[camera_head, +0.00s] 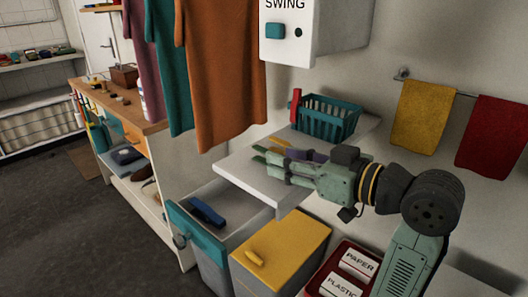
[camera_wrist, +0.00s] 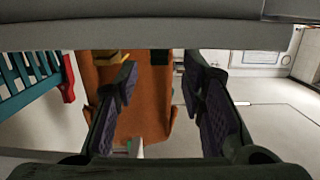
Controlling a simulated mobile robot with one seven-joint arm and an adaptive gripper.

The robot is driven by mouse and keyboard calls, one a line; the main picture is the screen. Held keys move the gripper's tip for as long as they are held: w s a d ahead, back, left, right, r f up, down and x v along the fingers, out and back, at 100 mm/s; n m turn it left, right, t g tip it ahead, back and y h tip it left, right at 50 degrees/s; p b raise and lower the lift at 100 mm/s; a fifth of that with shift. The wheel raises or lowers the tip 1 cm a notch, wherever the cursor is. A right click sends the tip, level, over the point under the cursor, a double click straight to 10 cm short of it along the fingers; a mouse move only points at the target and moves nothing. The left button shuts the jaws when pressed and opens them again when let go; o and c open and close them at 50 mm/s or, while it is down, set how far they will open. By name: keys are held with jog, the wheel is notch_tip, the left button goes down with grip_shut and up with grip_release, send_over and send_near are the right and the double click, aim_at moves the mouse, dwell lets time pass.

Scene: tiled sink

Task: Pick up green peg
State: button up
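My gripper (camera_head: 272,164) is low over the white shelf, pointing left. In the wrist view its two dark fingers (camera_wrist: 160,72) stand wide apart with nothing clearly clasped between them. A green peg (camera_head: 259,159) shows as bright green tips at the fingers in the head view; the fingers hide much of it. In the wrist view a small green piece (camera_wrist: 139,148) shows low between the fingers, mostly hidden. A yellow peg (camera_head: 278,142) and a purple peg (camera_head: 306,154) lie close behind the gripper. A red peg (camera_head: 295,106) stands upright at the teal basket.
The teal basket (camera_head: 330,117) stands at the back of the shelf (camera_head: 238,170). An orange cloth (camera_head: 218,75) hangs to the left. Below are an open drawer (camera_head: 225,222) with a blue object, a yellow-lidded bin (camera_head: 285,250) and a red bin (camera_head: 325,272).

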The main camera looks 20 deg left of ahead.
jog(key=x, duration=0.3)
jog(key=shift+w+a+p, duration=0.15)
jog(key=shift+a+p, duration=0.2)
grip_shut()
